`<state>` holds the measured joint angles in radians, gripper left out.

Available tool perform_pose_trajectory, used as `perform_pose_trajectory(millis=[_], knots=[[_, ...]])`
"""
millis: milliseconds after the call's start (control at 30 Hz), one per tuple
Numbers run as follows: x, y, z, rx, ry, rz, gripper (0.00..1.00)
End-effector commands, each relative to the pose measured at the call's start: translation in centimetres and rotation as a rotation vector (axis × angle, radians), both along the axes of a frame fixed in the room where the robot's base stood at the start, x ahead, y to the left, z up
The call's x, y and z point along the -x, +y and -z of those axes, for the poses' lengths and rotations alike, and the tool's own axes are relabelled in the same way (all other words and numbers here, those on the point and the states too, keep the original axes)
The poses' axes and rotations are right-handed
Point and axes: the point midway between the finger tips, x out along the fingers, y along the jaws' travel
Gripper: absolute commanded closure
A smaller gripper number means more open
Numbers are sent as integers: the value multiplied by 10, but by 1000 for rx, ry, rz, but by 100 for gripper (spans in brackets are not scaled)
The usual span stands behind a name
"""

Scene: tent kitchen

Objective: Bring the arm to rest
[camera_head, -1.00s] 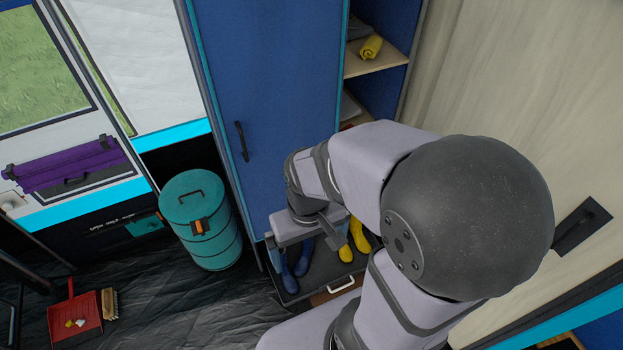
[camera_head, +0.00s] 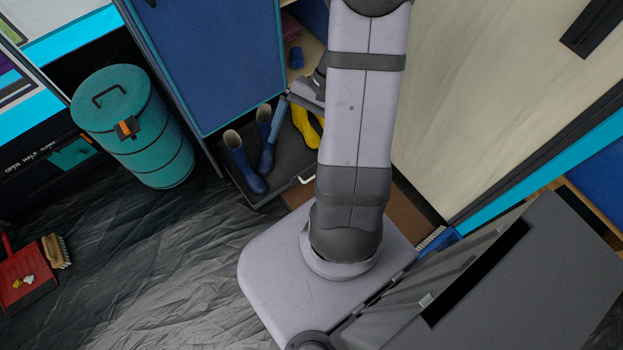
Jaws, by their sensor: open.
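My arm rises from its base in the middle of the camera_head view, with the upper link filling the centre. My gripper (camera_head: 303,95) shows only in part, left of that link, in front of the open cabinet and just above the boots. It is open, and I see nothing held in it. The rest of it and most of the wrist are hidden behind my arm.
The blue cabinet door (camera_head: 212,60) stands open on the left. Blue boots (camera_head: 243,162) and yellow boots (camera_head: 304,126) stand on a dark tray. A teal canister (camera_head: 140,130) and a red dustpan (camera_head: 27,275) are further left. The dark floor between is clear.

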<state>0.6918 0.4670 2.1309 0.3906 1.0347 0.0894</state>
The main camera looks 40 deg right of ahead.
Motion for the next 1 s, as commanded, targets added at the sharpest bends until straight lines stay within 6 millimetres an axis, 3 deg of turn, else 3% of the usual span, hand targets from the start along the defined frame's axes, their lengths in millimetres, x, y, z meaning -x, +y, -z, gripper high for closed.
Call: perform_pose_trajectory(millis=[33, 567, 1000], knots=[[0, -8, 36, -31, 15, 65, 0], [3, -89, 227, -364, 55, 660, 0], [35, -166, 390, -663, -24, 1130, 0]])
